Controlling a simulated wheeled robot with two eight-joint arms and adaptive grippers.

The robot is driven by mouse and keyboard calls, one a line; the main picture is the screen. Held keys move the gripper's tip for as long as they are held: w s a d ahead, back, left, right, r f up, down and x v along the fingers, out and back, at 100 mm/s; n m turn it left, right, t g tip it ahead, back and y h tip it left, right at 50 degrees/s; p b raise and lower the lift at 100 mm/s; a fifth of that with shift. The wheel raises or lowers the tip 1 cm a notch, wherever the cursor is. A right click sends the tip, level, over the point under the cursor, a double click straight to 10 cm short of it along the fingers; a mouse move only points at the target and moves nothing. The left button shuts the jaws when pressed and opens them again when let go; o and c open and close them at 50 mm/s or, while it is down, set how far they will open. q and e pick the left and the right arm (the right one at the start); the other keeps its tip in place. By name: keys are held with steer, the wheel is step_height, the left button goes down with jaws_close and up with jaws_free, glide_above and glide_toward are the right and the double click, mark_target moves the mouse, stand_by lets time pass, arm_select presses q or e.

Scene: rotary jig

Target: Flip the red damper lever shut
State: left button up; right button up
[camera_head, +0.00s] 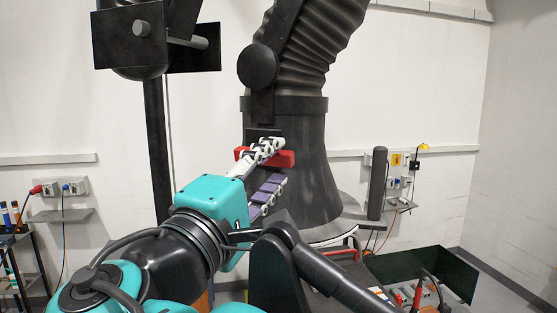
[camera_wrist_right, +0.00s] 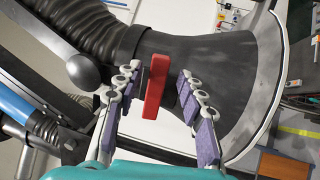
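The red damper lever (camera_head: 287,158) lies roughly crosswise on the front of the dark extraction hood (camera_head: 308,180), below its ribbed duct. In the right wrist view the red lever (camera_wrist_right: 157,85) stands upright in the picture, between the fingers. My right gripper (camera_head: 274,163) is at the lever, its fingers apart, one above and one below it in the head view. In the wrist view the right gripper (camera_wrist_right: 160,75) is open, with gaps visible on both sides of the lever. The fingers hide part of the lever in the head view. My left gripper is not in view.
A ribbed black duct (camera_head: 313,45) rises from the hood. A dark post (camera_head: 157,140) stands left of it. A dark upright cylinder (camera_head: 377,183) stands right of the hood. An open dark bin (camera_head: 440,270) is at the lower right. Wall sockets (camera_head: 73,187) are at the left.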

steer(key=v, duration=0.9)
steer(key=shift+w+d, duration=0.1)
steer(key=shift+d, duration=0.05)
steer(key=w+d+f+m+g+b, duration=0.1)
steer(key=w+d+f+g+b, duration=0.3)
steer(key=f, duration=0.9)
steer(key=w+d+f+m+g+b, duration=0.1)
steer(key=d+f+b, duration=0.5)
steer(key=f, duration=0.7)
steer(key=w+d+f+m+g+b, duration=0.1)
steer(key=w+d+f+g+b, duration=0.4)
steer(key=f, duration=0.8)
steer(key=s+d+f+m+y+b, duration=0.2)
steer(key=f+b, duration=0.4)
steer(key=f, duration=1)
steer(key=s+d+f+m+g+y+b, duration=0.1)
steer(key=f+b, duration=0.6)
steer(key=f, duration=0.9)
steer(key=s+d+f+m+g+y+b, duration=0.1)
steer(key=s+d+f+m+y+b, duration=0.3)
steer(key=f, duration=1.2)
steer(key=s+d+m+b, duration=0.1)
steer(key=d+m+b, duration=0.2)
steer(key=shift+f+m, duration=0.3)
